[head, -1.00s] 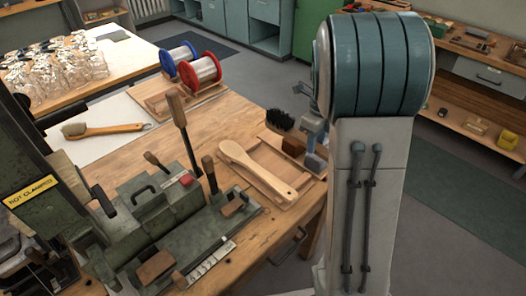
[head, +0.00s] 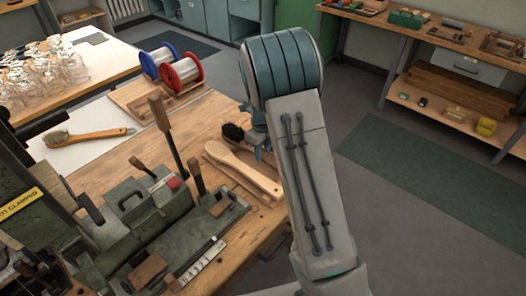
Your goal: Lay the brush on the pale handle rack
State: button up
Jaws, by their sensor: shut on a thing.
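My gripper (head: 259,142) is over the right part of the workbench, partly hidden by my arm. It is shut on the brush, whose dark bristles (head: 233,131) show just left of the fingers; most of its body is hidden. The pale handle rack (head: 247,190) is a low wooden tray at the bench's right side. A pale wooden handle (head: 245,168) with a broad rounded end lies along it. The bristles are beside or above the far end of this handle; I cannot tell whether they touch the rack.
A green machine with upright levers (head: 165,125) stands left of the rack. Another brush (head: 92,135) lies on a white sheet. Red and blue spools (head: 182,71) stand behind. Glass jars (head: 40,80) fill the far-left table. The floor to the right is open.

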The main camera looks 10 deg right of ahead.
aim_at(263, 154)
jog(key=shift+f, duration=0.25)
jog(key=shift+f, duration=0.1)
jog(key=o, duration=1)
jog(key=shift+f, duration=0.1)
notch_tip(263, 154, up, 12)
jog(key=s+r+n+t, duration=0.1)
jog(key=s+r+n, duration=0.2)
jog(key=s+n, duration=1)
jog(key=s+r+n+t, duration=0.1)
jog(key=s+r+n, duration=0.2)
jog(key=s+n, duration=1.1)
jog(key=shift+s+r+n+t, duration=0.3)
jog(key=shift+n+t, duration=0.1)
jog(key=shift+n, duration=0.5)
